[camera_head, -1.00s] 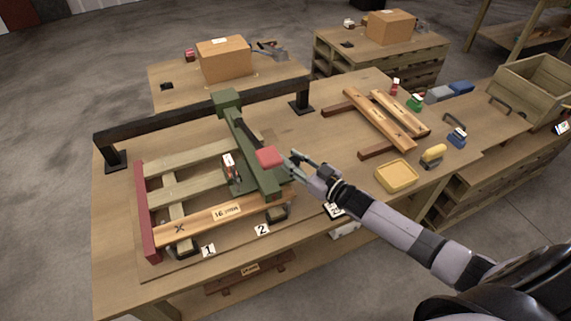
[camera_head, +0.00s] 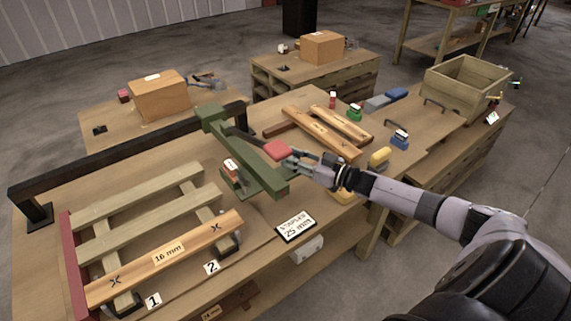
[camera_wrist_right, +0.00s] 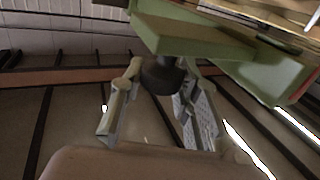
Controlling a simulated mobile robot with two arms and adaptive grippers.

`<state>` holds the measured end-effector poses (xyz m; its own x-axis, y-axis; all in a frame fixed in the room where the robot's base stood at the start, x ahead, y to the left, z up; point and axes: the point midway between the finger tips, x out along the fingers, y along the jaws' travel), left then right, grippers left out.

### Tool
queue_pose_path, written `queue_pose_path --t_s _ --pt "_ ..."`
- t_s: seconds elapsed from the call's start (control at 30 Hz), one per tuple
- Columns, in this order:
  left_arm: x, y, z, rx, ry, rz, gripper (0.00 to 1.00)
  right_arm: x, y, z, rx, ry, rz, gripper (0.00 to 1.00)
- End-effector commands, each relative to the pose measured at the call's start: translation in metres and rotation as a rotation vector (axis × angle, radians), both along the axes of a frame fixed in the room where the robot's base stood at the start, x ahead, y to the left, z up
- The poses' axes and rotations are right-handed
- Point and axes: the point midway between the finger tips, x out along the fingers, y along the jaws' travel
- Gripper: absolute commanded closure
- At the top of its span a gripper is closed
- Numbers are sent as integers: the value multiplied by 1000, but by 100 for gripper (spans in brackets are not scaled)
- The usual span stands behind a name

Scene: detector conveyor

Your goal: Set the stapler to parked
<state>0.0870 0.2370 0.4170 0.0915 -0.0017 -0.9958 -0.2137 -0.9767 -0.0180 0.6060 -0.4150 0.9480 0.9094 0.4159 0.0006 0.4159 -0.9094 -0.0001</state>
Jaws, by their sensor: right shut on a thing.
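The stapler is a green arm (camera_head: 262,166) reaching forward from the black rail (camera_head: 130,150), with a red block (camera_head: 278,150) on its right side. It stands to the right of the slatted frame, behind the "STAPLER 25 mm" sign (camera_head: 296,227). My right gripper (camera_head: 293,163) is at the stapler's right side, beside the red block. In the right wrist view its fingers (camera_wrist_right: 160,98) are closed around a dark round knob (camera_wrist_right: 162,76) below a green plate (camera_wrist_right: 195,38). My left gripper is not in view.
The slatted frame (camera_head: 127,228) lies at left, its front board (camera_head: 190,250) marked with two crosses, near labels 1 and 2. A wooden crate (camera_head: 465,82) stands at right.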

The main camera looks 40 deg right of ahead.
Motion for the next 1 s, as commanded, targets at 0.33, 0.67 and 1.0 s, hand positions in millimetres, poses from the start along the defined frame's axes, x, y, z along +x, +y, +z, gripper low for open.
queue_pose_path --t_s 0.33,0.67,1.0 --pt "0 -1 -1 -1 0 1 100 1 -7 1 -4 0 -8 100" --pt "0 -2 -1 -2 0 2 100 1 -7 1 -4 1 -8 54" --pt "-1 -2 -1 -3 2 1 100 0 -5 0 -2 1 -3 51"
